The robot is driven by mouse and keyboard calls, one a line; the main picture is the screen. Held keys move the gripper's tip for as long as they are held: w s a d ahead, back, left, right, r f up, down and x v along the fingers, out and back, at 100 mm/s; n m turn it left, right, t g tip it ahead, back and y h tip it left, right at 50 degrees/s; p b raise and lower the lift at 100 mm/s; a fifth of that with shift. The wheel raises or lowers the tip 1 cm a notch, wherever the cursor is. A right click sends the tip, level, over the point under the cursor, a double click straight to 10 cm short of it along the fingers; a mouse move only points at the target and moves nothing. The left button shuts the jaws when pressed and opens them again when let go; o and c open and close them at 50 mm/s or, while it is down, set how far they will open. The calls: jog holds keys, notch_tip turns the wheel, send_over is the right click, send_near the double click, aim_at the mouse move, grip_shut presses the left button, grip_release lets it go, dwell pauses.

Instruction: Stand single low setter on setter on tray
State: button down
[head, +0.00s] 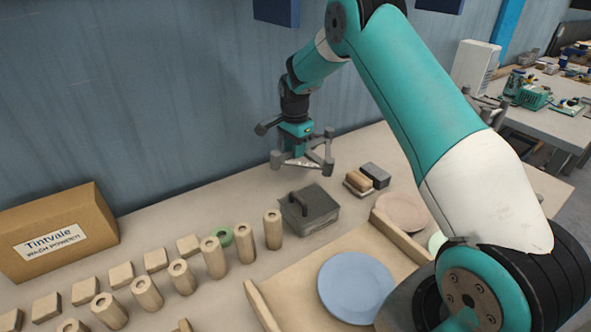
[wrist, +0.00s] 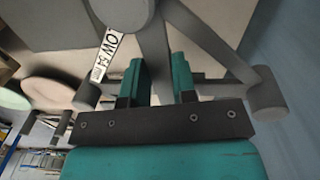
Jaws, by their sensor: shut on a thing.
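My gripper (head: 296,137) is near the blue wall, above the back of the table. It is shut on a grey three-armed setter (head: 303,162) with stubby posts at its arm ends. In the wrist view the teal fingers (wrist: 160,82) close on the setter's middle, and a white label reading "LOW" (wrist: 109,54) shows on one arm (wrist: 208,42). The setter looks roughly level; its exact height over the table is unclear. The tray's setter is not clearly seen; grey prongs (head: 487,101) show partly behind my arm.
A wooden tray (head: 262,303) holds a blue plate (head: 356,287). A pink plate (head: 400,210) and a green plate (head: 437,242) lie partly behind my arm. A grey lidded box (head: 318,212), sponges (head: 374,174), several wooden posts (head: 246,243) and a cardboard box (head: 60,235) occupy the table.

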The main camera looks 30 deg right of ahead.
notch_tip(320, 180, up, 17)
jog(key=p, duration=0.5)
dwell(0.4)
